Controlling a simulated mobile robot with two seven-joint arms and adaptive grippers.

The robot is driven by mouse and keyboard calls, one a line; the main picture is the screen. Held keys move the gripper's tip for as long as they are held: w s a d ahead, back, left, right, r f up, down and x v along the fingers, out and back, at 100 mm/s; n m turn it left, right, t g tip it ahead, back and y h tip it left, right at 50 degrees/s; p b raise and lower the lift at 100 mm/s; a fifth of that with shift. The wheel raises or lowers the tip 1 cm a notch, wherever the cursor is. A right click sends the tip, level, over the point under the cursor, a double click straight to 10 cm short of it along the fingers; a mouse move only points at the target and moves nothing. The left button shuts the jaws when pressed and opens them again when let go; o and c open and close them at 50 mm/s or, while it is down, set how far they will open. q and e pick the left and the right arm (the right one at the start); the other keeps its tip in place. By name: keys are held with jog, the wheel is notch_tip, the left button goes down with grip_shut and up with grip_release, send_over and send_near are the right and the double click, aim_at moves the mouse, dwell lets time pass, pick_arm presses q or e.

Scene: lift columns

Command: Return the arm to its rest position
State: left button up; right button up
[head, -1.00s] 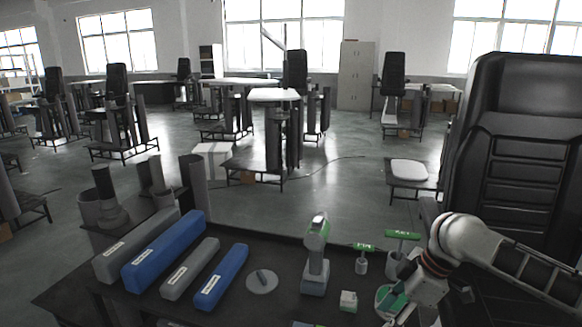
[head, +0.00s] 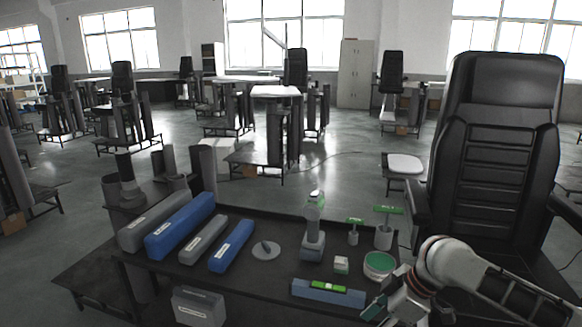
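My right arm (head: 450,265) comes in from the lower right. My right gripper (head: 384,308) is at the bottom edge of the view, low and near the front right of the dark table (head: 255,290). Its fingers are small and partly cut off, so I cannot tell whether it is open or shut. It is apart from the round green-topped container (head: 379,264), which stands behind it. My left gripper is not in view.
Long grey (head: 150,222) and blue boxes (head: 180,226) lie at the table's left. A grey-green device (head: 313,235), a grey disc (head: 266,250), green-handled tools (head: 384,230) and a blue bar (head: 328,292) are near the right arm. A black chair (head: 497,150) stands behind.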

jog(key=s+a+f+m+t+y, duration=0.1)
jog(key=s+a+f+m+t, duration=0.2)
jog(key=f, duration=0.4)
jog(key=s+a+f+m+t+y, duration=0.2)
jog(key=a+f, duration=0.4)
jog(key=s+d+f+m+t+h, duration=0.1)
jog(key=s+d+f+m+h, duration=0.1)
jog(key=s+d+f, duration=0.3)
jog(key=s+d+f+m+t+h, duration=0.2)
jog(key=s+d+f, duration=0.4)
jog(key=s, duration=0.5)
jog(key=shift+s+d+m+t+h, duration=0.3)
jog(key=shift+d+m+h, duration=0.4)
jog(key=shift+d+h, duration=0.4)
